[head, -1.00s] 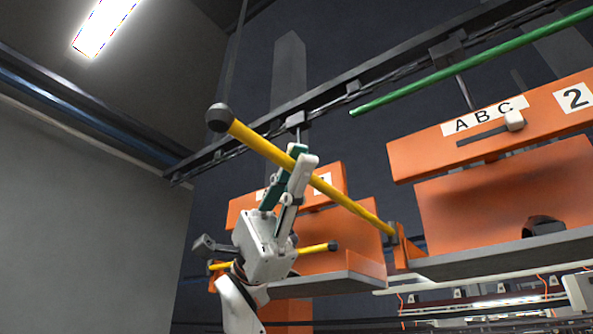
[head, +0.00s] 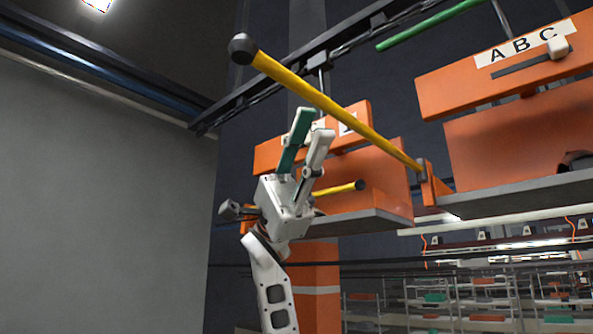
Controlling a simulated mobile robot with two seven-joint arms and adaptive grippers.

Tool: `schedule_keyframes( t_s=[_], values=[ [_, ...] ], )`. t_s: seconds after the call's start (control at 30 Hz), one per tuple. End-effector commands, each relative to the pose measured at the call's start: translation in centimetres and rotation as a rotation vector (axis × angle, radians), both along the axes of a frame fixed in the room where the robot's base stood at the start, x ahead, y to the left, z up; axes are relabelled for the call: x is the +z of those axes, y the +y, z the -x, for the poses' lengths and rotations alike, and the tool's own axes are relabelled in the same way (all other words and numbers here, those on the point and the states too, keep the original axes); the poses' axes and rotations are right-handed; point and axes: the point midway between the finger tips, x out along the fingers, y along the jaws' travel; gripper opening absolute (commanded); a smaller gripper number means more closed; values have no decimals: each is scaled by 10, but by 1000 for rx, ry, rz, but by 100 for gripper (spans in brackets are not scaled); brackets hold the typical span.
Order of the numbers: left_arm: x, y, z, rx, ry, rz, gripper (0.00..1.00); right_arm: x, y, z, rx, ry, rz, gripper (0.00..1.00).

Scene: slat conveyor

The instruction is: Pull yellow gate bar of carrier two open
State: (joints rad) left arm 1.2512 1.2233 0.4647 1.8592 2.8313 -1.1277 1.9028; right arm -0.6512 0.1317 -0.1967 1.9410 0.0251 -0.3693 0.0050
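The yellow gate bar (head: 345,120) of the near carrier slants up and left from an orange hinge bracket (head: 430,182) to a black end knob. It sticks out past the left end of orange carrier two (head: 495,137), whose A B C label shows but whose number is out of frame. My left gripper (head: 310,128) points up just below the bar in the picture. Its green and white fingers are apart, with nothing visible between them. A small gap shows between fingertips and bar. My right gripper is not in view.
Another orange carrier (head: 385,185) with its own yellow bar (head: 340,189) hangs behind my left gripper. A green rod (head: 430,24) runs overhead near the conveyor rail (head: 350,52). A dark object (head: 577,161) sits on carrier two's grey tray (head: 520,196).

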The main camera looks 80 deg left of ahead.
Motion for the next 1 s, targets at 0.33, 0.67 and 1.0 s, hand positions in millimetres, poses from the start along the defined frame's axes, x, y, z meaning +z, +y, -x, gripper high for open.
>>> schedule_keyframes(
  t_s=[0.33,0.67,1.0],
  values=[
    [-28,46,8,-3,-3,2,29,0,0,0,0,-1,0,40],
    [-34,56,9,1,-1,-1,29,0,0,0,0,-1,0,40],
    [-34,55,9,0,0,-1,29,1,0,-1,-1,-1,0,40]
  ],
)
